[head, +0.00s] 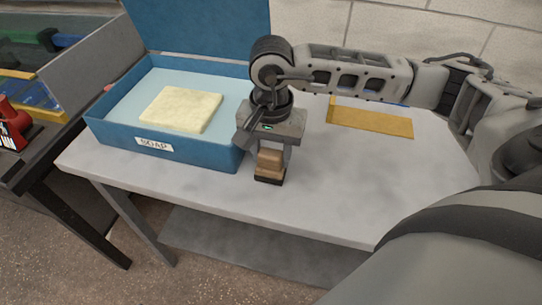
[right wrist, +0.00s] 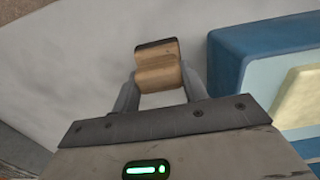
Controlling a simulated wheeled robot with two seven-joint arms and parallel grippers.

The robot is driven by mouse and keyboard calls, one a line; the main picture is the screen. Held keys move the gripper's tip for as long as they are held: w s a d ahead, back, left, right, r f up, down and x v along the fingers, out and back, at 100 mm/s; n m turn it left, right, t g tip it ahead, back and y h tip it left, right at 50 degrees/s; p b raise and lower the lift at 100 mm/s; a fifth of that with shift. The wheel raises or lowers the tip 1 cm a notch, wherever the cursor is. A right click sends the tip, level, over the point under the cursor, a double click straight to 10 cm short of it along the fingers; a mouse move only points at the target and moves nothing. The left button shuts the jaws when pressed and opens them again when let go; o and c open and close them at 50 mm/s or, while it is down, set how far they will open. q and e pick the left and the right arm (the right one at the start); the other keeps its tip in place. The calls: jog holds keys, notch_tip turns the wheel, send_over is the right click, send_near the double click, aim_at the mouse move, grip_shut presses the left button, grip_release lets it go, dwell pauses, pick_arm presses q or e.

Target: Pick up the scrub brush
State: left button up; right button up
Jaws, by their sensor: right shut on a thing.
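The scrub brush (head: 270,163) has a light wooden body and a dark lower edge. It is upright between the fingers of my right gripper (head: 272,160), near the front of the white table. My right gripper is shut on it. In the right wrist view the brush (right wrist: 158,66) shows between the two grey fingers of the gripper (right wrist: 160,85). I cannot tell whether the brush touches the table. My left gripper is not in view.
A blue box (head: 165,146) labelled SOAP, lid open, stands left of my right gripper and holds a pale yellow block (head: 181,110). A yellow-brown angled piece (head: 370,121) lies at the back right. The table (head: 340,185) is clear at front right.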

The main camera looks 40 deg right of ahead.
aim_at(271, 151)
jog(key=shift+r, duration=0.55)
notch_tip(271, 151, up, 2)
jog(key=shift+s+r, duration=0.1)
jog(key=shift+r, duration=0.15)
pick_arm(q)
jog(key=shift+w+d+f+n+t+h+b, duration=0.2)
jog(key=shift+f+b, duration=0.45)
jog(key=shift+b, duration=1)
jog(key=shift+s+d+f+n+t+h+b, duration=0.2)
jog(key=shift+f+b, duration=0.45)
jog(key=shift+b, duration=1)
pick_arm(e)
jog(key=s+a+r, duration=0.4)
jog(key=s+r, duration=0.5)
jog(key=s, duration=0.4)
jog(key=shift+r, duration=0.2)
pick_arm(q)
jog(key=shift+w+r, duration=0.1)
pick_arm(e)
jog(key=shift+a, duration=0.1)
